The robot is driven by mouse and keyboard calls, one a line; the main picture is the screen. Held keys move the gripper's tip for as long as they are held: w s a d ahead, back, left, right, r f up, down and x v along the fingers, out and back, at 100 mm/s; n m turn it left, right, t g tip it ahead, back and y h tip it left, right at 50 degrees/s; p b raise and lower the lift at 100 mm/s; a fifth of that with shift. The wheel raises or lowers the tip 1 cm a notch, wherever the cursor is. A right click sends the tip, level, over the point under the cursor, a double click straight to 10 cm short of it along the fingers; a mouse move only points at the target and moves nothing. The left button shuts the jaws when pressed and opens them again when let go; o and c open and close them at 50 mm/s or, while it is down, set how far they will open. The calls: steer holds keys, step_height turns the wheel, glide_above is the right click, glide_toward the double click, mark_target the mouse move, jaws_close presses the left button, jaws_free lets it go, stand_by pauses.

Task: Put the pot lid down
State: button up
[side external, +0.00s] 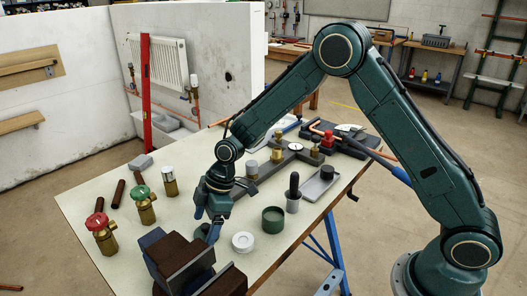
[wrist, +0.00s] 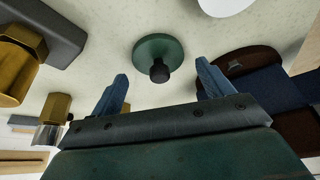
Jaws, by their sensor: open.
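The pot lid (wrist: 150,47), a round dark green disc with a black knob (wrist: 159,70), lies flat on the pale table in the wrist view. In the side view the lid (side external: 201,231) is partly hidden by my gripper. My gripper (wrist: 163,82) is open, with its two blue fingers apart and nothing between them. The lid is just beyond the fingertips in the wrist view, apart from them. In the side view my gripper (side external: 212,234) points down at the lid. A green open pot (side external: 272,219) stands on the table to the right.
A dark vise (side external: 180,262) stands close by at the table's front. A white roll (side external: 243,242) lies right of the gripper. Brass valves with red (side external: 102,236) and green (side external: 144,207) handles stand left. A grey tray (side external: 320,184) is at the right, with fittings behind.

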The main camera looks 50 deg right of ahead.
steer(key=v, duration=1.1)
steer(key=shift+d+r, duration=0.15)
steer(key=shift+r, duration=0.05)
steer(key=s+d+r+m+t+h, duration=0.2)
steer(key=s+d+r+m, duration=0.45)
steer(key=s+r, duration=0.6)
steer(key=s+d+m+t+h, duration=0.1)
steer(key=s+d+m, duration=0.2)
steer(key=s, duration=0.5)
steer(key=s+d+m+h, duration=0.1)
steer(key=s+d+m, duration=0.2)
steer(key=s, duration=0.5)
steer(key=shift+s+d+r+m+t, duration=0.2)
steer(key=shift+s+r+m+t, duration=0.15)
steer(key=shift+m+t, duration=0.1)
